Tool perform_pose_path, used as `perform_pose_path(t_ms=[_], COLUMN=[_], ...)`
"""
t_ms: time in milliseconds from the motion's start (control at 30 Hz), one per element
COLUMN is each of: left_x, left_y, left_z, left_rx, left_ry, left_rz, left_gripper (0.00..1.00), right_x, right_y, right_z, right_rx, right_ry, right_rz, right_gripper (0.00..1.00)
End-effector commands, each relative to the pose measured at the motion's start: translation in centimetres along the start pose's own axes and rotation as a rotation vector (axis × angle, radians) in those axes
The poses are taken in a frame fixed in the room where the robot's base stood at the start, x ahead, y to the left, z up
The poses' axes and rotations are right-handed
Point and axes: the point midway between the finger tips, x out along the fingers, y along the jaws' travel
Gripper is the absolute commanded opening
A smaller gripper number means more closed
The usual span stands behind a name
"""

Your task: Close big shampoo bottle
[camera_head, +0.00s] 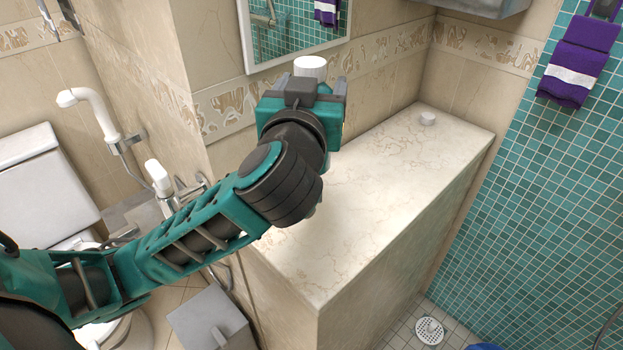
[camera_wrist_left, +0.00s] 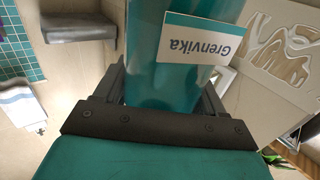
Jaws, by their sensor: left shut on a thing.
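My left gripper (camera_head: 312,92) is shut on a teal bottle (camera_wrist_left: 172,60) above the left end of the marble counter. In the left wrist view the bottle stands between the two fingers and bears a white "Grenvika" label (camera_wrist_left: 207,38), seen upside down. In the head view my gripper hides most of the bottle; a white ribbed top (camera_head: 311,67) shows above it. I cannot tell whether that top is a neck or a cap. A small white cap-like piece (camera_head: 427,118) lies on the counter near its far right corner. My right gripper is in neither view.
The marble counter (camera_head: 375,190) is otherwise bare, with a long clear top. A mirror (camera_head: 292,32) hangs on the wall behind it. A purple towel (camera_head: 577,70) hangs at the right. A toilet (camera_head: 45,185) and a white tap (camera_head: 160,177) are at the left.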

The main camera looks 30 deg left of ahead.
Motion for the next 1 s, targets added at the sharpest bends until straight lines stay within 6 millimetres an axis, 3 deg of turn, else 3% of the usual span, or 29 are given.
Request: perform_pose_path(t_ms=[100,300,767,1000], left_x=[0.0,0.0,0.1,0.1], left_y=[-0.1,0.0,0.0,0.0], left_z=[3.4,7.7,8.6,12.6], left_rx=[0.006,0.001,-0.002,0.002], left_ry=[-0.003,0.003,0.005,0.002], left_rz=[0.000,0.000,0.000,0.000], left_gripper=[0.00,0.00,0.00,0.00], right_x=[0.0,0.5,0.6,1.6], right_y=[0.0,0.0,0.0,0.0], right_z=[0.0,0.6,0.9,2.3], right_rx=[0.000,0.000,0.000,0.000], right_ry=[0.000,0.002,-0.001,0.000], right_rz=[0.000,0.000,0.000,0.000], right_gripper=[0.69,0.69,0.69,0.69])
